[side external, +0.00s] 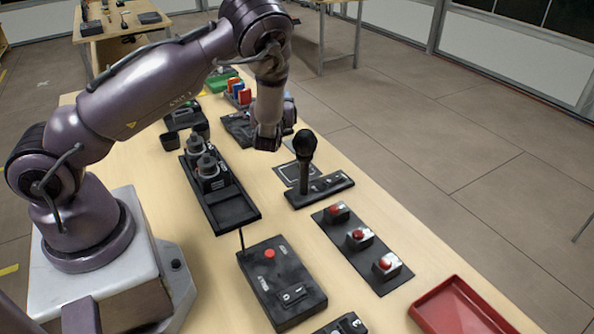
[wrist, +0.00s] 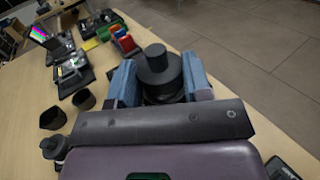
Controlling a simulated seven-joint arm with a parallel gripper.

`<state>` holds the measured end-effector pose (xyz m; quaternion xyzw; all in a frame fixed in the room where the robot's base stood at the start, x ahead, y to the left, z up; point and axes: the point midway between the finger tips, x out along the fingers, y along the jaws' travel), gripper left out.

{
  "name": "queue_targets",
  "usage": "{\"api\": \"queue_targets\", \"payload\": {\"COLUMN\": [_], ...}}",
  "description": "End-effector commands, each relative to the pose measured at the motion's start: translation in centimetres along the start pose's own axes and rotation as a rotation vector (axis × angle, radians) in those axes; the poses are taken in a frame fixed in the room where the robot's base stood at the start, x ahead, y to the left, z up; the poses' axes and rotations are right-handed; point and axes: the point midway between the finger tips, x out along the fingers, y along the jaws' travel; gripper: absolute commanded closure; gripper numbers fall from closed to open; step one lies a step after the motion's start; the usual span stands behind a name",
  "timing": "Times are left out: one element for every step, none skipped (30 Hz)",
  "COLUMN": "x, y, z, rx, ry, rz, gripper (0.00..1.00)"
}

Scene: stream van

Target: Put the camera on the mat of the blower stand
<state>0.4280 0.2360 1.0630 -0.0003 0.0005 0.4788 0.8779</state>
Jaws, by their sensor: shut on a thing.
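My gripper (side external: 268,140) is shut on a black camera with a round lens (wrist: 154,66), which sits between the blue finger pads in the wrist view. In the side view the held camera is hard to tell from the gripper. The blower stand (side external: 325,190) is a black base with an upright dark bulb-topped blower (side external: 305,147). Its dark mat with a pale square outline (side external: 290,172) lies behind the base, partly hidden by the blower. My gripper is above the table, just left of the blower's bulb and apart from it.
A black tray (side external: 235,210) holds similar cameras (side external: 210,172), with a bare front part. Red-button boxes (side external: 358,238), a black control box (side external: 280,285) and a red tray (side external: 455,310) lie nearer. Coloured upright pieces (side external: 238,92) and a dark cup (side external: 170,141) stand on the far side.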

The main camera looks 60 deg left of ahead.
Motion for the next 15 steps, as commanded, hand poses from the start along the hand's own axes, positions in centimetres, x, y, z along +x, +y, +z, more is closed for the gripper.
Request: {"api": "queue_targets", "payload": {"x": [-0.1, -0.2, -0.4, -0.6, -0.8, -1.1, -1.3, -1.6, -2.0, -2.3, -2.7, -3.2, -3.6, -4.0, -4.4], "y": [0.0, -0.1, -0.3, -0.5, -0.6, -0.9, -1.1, -1.2, -1.5, -1.7, -1.9, -2.2, -2.3, -2.5, -2.7], "z": [-0.3, -0.4, -0.7, -0.8, -1.1, -1.4, -1.6, -1.9, -2.3, -2.7, -3.0, -3.6, -3.9, -4.3, -4.6], "rx": [0.002, 0.002, 0.001, 0.002, 0.002, 0.003, 0.002, 0.003, 0.002, 0.004, 0.004, 0.005, 0.004, 0.003, 0.002], "ry": [-0.004, -0.004, -0.003, -0.004, -0.003, -0.004, -0.002, -0.002, -0.001, -0.002, -0.001, 0.0, 0.0, 0.0, -0.002], "rz": [-0.031, -0.054, -0.085, -0.111, -0.136, -0.177, -0.206, -0.239, -0.282, -0.32, -0.356, -0.407, -0.442, -0.474, -0.509], "gripper": [0.97, 0.97, 0.97, 0.97, 0.97, 0.97, 0.97, 0.97, 0.97, 0.97, 0.97, 0.97, 0.97, 0.97, 0.97]}}
